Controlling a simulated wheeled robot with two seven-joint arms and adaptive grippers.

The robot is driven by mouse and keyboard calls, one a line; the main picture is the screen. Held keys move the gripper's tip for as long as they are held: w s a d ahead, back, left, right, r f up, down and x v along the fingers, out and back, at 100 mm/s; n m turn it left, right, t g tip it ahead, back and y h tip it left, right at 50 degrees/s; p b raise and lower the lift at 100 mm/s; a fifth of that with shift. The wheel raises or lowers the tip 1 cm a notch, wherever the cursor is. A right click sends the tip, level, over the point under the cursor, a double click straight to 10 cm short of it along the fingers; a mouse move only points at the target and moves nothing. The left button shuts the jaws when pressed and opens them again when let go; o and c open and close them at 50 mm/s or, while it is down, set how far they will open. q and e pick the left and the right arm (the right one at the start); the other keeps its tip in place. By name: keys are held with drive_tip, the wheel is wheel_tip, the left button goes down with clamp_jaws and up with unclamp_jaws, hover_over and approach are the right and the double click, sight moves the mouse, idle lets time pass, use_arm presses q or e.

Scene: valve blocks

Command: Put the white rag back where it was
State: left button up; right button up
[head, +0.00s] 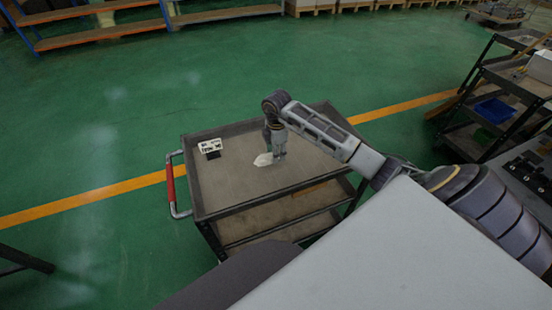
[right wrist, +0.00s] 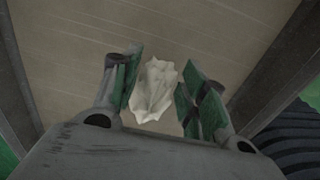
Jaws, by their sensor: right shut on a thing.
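The white rag (head: 263,159) is a small crumpled cloth on or just above the top of the cart (head: 225,190). It also shows in the right wrist view (right wrist: 153,92) between the fingers. My right gripper (head: 277,152) points down over the cart top. In the right wrist view its fingers (right wrist: 158,85) stand on both sides of the rag and are shut on it. I cannot tell whether the rag touches the surface. My left gripper is not in view.
A small black-and-white sign (head: 210,147) stands on the cart top, left of the rag. The cart has a raised rim and a red handle (head: 171,186) on its left. A shelf cart with a blue bin (head: 493,110) stands at the right. Green floor lies open around.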

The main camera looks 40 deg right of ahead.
drive_tip(key=shift+f, duration=1.85)
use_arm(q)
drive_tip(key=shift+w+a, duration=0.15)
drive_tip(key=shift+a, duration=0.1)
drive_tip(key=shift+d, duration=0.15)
use_arm(e)
drive_tip(key=o, duration=1)
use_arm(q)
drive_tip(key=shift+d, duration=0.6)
